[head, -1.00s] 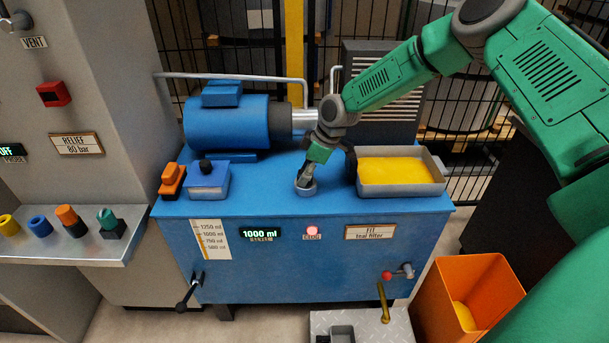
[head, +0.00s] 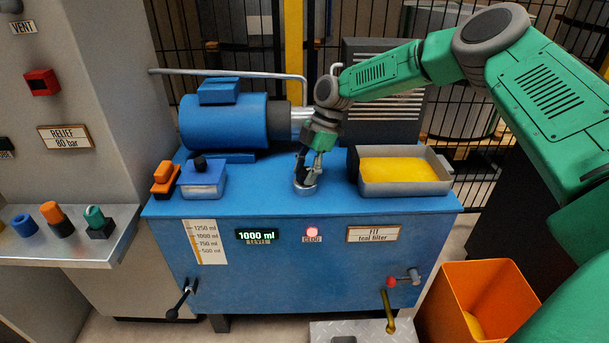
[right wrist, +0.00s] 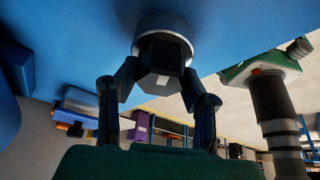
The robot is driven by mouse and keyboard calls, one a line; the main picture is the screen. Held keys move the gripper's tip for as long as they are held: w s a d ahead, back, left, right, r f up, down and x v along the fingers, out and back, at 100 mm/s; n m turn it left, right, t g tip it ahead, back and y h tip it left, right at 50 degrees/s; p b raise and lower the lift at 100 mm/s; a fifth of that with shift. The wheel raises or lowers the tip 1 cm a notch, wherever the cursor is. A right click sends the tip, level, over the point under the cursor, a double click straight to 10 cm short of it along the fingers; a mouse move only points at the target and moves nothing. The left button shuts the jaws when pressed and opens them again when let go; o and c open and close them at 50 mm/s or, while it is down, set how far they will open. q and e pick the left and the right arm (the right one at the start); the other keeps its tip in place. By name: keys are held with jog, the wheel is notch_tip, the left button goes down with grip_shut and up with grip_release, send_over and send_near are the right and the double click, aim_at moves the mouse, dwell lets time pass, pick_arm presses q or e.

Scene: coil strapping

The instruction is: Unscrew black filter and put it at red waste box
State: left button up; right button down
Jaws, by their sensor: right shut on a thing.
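The black filter (right wrist: 161,60) shows in the right wrist view as a dark block with flat faces, seated in a pale round collar (right wrist: 163,26) on the blue tank. My right gripper (right wrist: 160,95) has a finger on each side of it and is shut on it. In the head view my right gripper (head: 307,172) points down at the collar on the tank top, and its fingers mostly hide the filter. The waste box (head: 478,305) looks orange-red and stands on the floor at the lower right, with something yellow inside. My left gripper is not in view.
A grey tray with a yellow inside (head: 405,172) stands right of the gripper. A blue motor (head: 225,122) and a small blue box (head: 203,178) are to the left. Coloured parts lie on a metal shelf (head: 85,245). A red-tipped valve (head: 402,280) sticks out in front.

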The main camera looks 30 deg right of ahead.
jog(key=shift+s+f, duration=0.2)
jog(key=shift+f, duration=0.1)
